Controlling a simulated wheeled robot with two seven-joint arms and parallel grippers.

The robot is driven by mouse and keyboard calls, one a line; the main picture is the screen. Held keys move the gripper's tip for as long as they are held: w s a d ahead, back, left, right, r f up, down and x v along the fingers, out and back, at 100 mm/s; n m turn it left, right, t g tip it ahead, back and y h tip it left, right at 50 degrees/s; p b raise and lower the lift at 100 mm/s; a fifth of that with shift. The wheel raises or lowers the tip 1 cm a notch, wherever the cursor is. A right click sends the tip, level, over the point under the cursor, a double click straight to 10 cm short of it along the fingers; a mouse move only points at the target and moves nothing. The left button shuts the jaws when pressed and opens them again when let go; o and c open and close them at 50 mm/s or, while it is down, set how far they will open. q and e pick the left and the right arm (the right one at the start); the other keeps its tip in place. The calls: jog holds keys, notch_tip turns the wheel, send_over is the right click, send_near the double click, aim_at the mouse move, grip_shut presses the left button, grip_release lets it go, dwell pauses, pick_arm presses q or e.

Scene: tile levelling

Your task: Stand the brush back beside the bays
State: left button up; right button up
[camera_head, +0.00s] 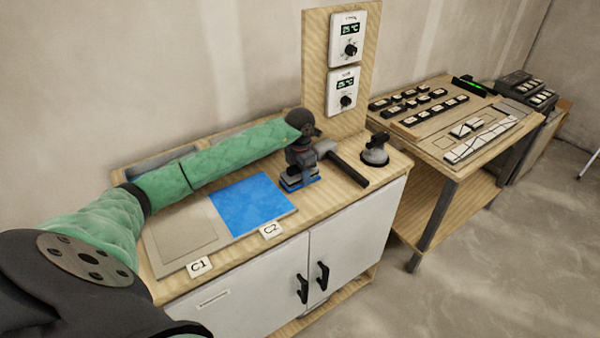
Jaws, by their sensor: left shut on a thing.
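My left gripper (300,171) points down at the right of the bays, over the worktop. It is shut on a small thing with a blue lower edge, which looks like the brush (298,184). The fingers hide most of it, and I cannot tell whether it touches the worktop. Bay C1 (186,232) is grey and flat, at the left. Bay C2 (250,204) is bright blue, just left of the gripper. My right gripper is not in view.
A dark-handled tool (347,168) lies close to the right of the gripper. A black suction cup (375,152) stands beyond it. A post with two thermostats (345,90) rises behind. A table (440,153) with tiles and dark blocks is at the right.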

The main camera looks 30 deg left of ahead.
pick_arm(q)
jog(key=shift+f, duration=0.15)
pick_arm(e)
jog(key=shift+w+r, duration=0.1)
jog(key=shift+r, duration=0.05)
pick_arm(q)
jog(key=o, duration=1.1)
jog(key=shift+r, duration=0.2)
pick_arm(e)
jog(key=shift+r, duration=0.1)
pick_arm(q)
jog(key=shift+r, duration=0.1)
jog(key=shift+r+b, duration=0.3)
jog(key=shift+b, duration=0.05)
notch_tip(320, 180, up, 11)
jog(key=b, duration=0.4)
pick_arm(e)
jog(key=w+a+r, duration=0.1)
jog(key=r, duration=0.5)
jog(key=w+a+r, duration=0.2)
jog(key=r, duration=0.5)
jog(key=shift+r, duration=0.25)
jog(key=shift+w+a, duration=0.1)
